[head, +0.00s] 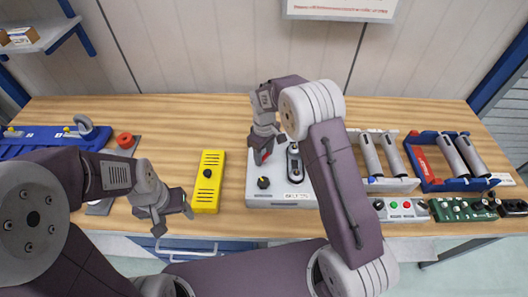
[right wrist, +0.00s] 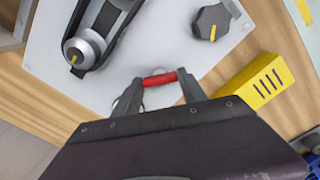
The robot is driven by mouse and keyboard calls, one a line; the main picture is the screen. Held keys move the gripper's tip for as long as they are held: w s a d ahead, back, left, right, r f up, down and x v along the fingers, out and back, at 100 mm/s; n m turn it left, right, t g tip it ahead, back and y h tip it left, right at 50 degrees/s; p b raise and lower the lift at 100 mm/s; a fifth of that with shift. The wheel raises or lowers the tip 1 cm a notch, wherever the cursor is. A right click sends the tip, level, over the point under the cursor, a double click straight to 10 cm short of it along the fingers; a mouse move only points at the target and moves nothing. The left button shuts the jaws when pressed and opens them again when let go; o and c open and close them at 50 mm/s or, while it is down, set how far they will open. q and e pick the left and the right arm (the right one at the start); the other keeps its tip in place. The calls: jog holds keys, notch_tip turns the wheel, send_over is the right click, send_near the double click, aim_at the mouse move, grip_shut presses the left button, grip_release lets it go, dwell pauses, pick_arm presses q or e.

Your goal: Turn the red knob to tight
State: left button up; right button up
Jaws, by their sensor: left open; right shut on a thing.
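The red knob (right wrist: 160,79) sits between the two fingers of my right gripper (right wrist: 158,90) in the right wrist view. The fingers are shut on it from both sides, over the pale grey panel (right wrist: 55,25). In the head view a bit of red shows at my right gripper (head: 263,150), on the far left part of the panel (head: 292,200). Most of the knob is hidden there, and its marking cannot be read. My left gripper (head: 166,218) is open and empty, left of the yellow box near the table's front edge.
A black knob (head: 264,183) with a yellow mark and a black oblong part (head: 294,163) are on the same panel. The yellow box (head: 208,182) stands left of it. A blue rack (head: 432,184) with grey cylinders and a button box (head: 402,209) are at right.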

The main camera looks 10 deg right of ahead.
aim_at(264, 156)
jog(key=m+p, duration=0.1)
jog(key=m, duration=0.4)
jog(key=shift+w+r+m, duration=0.1)
jog(key=shift+r+m, duration=0.05)
jog(key=shift+m, duration=0.15)
jog(key=m+p, duration=0.1)
jog(key=m, duration=0.3)
jog(key=shift+m, duration=0.7)
jog(key=o, duration=1.4)
jog(key=shift+c, duration=0.2)
notch_tip(264, 156, up, 9)
jog(key=b, duration=0.1)
